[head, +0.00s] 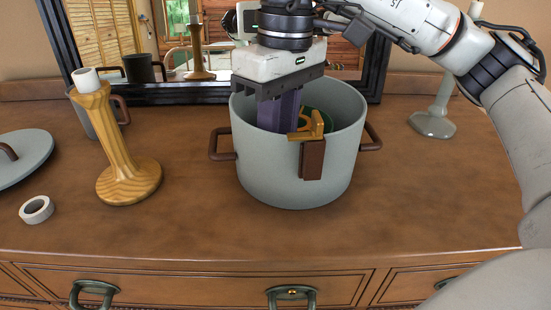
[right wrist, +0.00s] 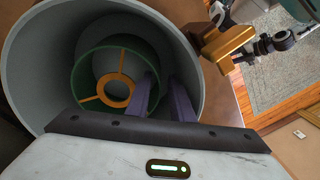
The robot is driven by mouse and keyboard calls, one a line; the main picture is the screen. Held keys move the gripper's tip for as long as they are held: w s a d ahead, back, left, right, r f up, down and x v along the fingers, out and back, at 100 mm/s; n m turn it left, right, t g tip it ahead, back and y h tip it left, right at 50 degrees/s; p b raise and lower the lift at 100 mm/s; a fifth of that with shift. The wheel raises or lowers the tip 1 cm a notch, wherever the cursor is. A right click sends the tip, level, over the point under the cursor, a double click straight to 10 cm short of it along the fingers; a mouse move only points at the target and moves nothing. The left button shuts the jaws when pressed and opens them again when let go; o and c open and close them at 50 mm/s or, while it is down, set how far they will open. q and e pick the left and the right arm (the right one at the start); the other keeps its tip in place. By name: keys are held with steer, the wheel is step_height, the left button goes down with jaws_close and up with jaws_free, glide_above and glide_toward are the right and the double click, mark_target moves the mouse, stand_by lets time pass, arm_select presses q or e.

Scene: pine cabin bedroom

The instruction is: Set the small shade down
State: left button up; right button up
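The small green shade (right wrist: 95,61) with a gold ring and spokes is inside the grey pot (head: 290,170). In the head view only a strip of the shade (head: 318,116) shows above the pot's near wall. My right gripper (right wrist: 160,78) reaches down into the pot with two purple fingers, also in the head view (head: 282,112). The fingers stand apart with a gap between them, at the shade's right side in the wrist view. Whether they touch the shade, and whether it rests on the pot's bottom, I cannot tell.
A gold and brown clip (head: 312,152) sits on the pot's near rim. A wooden candlestick (head: 120,165), a tape roll (head: 37,209) and a grey lid (head: 25,155) stand left. The front dresser top is clear; a mirror stands behind.

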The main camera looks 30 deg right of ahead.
step_height(320, 180, up, 9)
steer(key=p, duration=0.2)
steer(key=shift+d, duration=0.35)
